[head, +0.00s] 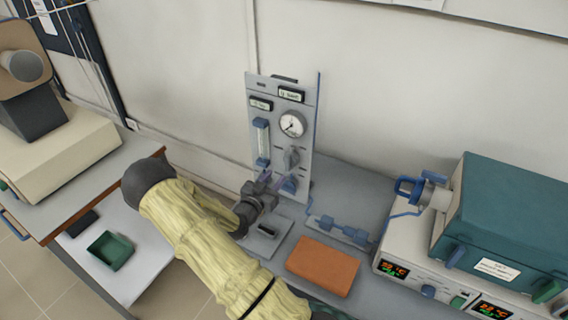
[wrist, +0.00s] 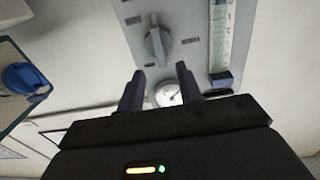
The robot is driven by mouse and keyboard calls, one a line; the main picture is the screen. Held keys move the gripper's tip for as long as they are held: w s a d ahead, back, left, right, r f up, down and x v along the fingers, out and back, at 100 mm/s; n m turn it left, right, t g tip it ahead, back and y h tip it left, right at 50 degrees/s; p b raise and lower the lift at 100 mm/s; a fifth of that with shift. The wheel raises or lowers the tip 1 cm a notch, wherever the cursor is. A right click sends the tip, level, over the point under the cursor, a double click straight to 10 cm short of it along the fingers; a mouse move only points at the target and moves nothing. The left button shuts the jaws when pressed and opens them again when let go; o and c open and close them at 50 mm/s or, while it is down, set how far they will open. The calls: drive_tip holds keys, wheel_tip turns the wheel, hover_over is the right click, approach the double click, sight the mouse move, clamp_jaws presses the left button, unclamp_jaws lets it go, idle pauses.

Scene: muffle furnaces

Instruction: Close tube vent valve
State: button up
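My gripper (head: 270,180) is in front of the lower part of a grey upright gas panel (head: 279,104). Its two dark fingers are apart with nothing between them, also in the wrist view (wrist: 160,72). The panel carries a grey knob (head: 291,157), seen beyond the fingertips in the wrist view (wrist: 157,46), and a blue knob (head: 289,185) below it, partly behind the gripper. No contact with either knob is visible. A blue handle (head: 408,188) sits at the metal tube end of the teal furnace (head: 510,212). I cannot read which part is labelled tube vent.
The panel also has a round gauge (head: 292,124) and a flow tube (head: 262,138). An orange block (head: 323,265) and a blue inline fitting (head: 343,229) lie on the bench right of my arm. A green tray (head: 110,250) is on the left table.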

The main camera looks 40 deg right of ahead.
sight(286, 163)
drive_tip(key=p+x, duration=0.2)
drive_tip(key=x, duration=0.5)
drive_tip(key=shift+d, duration=0.15)
clamp_jaws()
